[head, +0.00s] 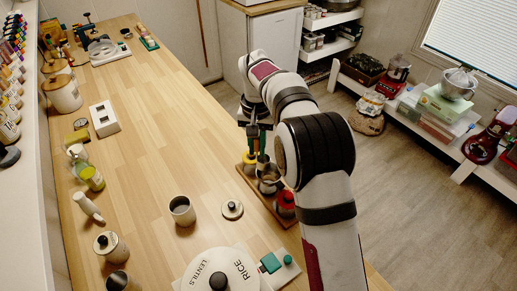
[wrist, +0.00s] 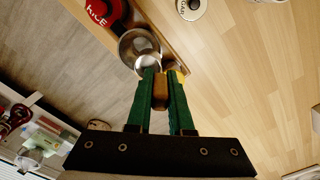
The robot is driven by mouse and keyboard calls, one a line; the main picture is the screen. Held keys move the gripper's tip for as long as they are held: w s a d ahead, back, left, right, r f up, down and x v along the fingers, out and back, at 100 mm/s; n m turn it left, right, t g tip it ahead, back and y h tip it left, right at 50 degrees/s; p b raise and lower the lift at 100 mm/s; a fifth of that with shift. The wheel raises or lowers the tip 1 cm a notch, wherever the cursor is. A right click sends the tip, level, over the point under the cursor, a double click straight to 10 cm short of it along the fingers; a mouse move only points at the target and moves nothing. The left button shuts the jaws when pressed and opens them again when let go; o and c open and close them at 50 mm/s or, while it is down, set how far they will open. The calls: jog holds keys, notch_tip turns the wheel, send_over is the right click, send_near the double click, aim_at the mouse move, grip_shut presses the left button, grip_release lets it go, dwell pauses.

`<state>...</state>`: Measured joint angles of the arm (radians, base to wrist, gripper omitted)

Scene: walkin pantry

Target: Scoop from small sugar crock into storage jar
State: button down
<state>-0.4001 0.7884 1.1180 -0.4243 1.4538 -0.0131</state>
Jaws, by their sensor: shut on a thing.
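My gripper (wrist: 160,88) is shut on a brown handle (wrist: 160,95), held between its green fingers. The handle lies at a metal, round-mouthed vessel (wrist: 128,42), also in the head view (head: 268,186); I cannot tell whether scoop and vessel are separate. An open, dark-mouthed crock (head: 182,212) stands on the counter, apart from my gripper (head: 258,152). A small lid with a black knob (head: 232,209) lies beside it and shows in the wrist view (wrist: 190,12); its lettering is partly cut off. I cannot tell which vessel is the storage jar.
A wooden tray (head: 246,179) under my gripper bears a red-topped container (head: 285,205) marked RICE in the wrist view. A large white lid marked RICE and LENTILS (head: 238,264) is in front. Several jars line the left edge. The counter's middle (head: 160,135) is clear.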

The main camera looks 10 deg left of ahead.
jog(key=shift+r, duration=3.05)
